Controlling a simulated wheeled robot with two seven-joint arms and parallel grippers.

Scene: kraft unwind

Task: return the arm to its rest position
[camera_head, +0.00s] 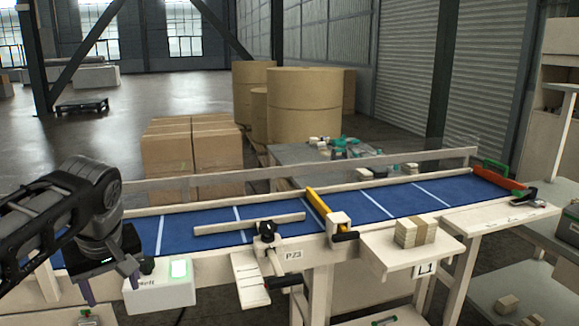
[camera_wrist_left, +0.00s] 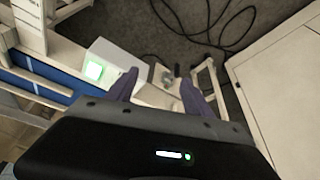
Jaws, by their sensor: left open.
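The lit box also shows there (camera_wrist_left: 98,68), beside the left finger. My right gripper is in neither view.
A blue conveyor belt (camera_head: 380,203) with white lines runs across the front. A yellow bar (camera_head: 318,203) crosses it. Stacked wooden blocks (camera_head: 415,232) sit on a side shelf labelled L1. Black cables (camera_wrist_left: 215,30) lie on the floor. Cartons and large rolls stand behind.

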